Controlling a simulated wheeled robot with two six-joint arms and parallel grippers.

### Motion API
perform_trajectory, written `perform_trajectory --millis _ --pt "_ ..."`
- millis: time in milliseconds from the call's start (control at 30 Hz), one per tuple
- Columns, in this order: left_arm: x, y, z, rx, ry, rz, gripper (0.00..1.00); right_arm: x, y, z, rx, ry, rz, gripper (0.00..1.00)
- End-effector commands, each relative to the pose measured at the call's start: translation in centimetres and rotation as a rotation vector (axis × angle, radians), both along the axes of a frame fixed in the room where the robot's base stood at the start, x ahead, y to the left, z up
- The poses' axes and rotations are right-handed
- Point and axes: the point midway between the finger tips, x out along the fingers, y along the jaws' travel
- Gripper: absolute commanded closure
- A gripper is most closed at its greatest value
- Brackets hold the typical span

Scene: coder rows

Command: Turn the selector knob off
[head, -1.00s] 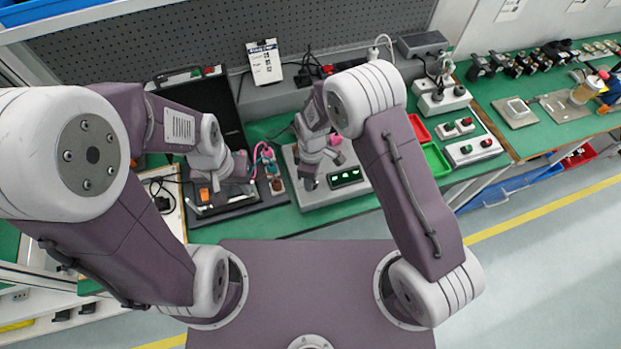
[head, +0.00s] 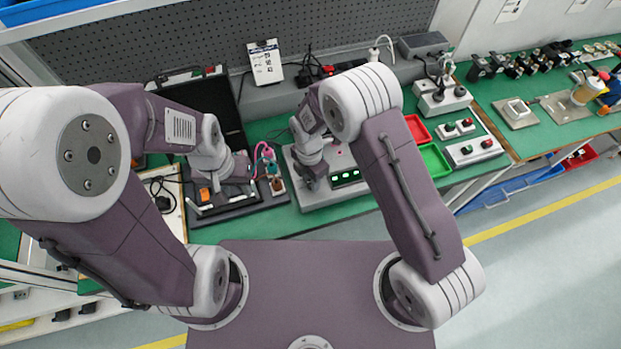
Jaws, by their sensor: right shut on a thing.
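A grey control box (head: 318,200) with a small lit green display (head: 345,176) stands on the green bench near the middle of the head view. My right gripper (head: 309,183) is over the box's left part, just left of the display. It is shut on the selector knob, which its fingers and wrist hide, so the knob's position cannot be read. My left gripper (head: 246,168) is further left, above the black case, close to pink and teal leads. Its jaws are too small and covered to tell open from shut.
An open black case (head: 215,100) with an orange switch (head: 205,194) lies left of the box. Red (head: 417,129) and green (head: 434,160) trays and push-button boxes (head: 474,150) stand on the right. A white card (head: 265,62) leans at the back.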

Motion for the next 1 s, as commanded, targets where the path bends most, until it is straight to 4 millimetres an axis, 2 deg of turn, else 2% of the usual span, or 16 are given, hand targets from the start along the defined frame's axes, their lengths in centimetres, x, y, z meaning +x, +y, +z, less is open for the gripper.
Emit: perform_trajectory --millis 400,1000 --pt "0.0 0.0 0.41 0.0 0.0 0.0 0.64 0.19 0.0 0.21 0.002 -0.006 0.212 1.0" --pt "0.0 0.0 0.45 0.0 0.0 0.0 0.64 0.22 0.02 0.19 0.002 -0.008 0.257 1.0"
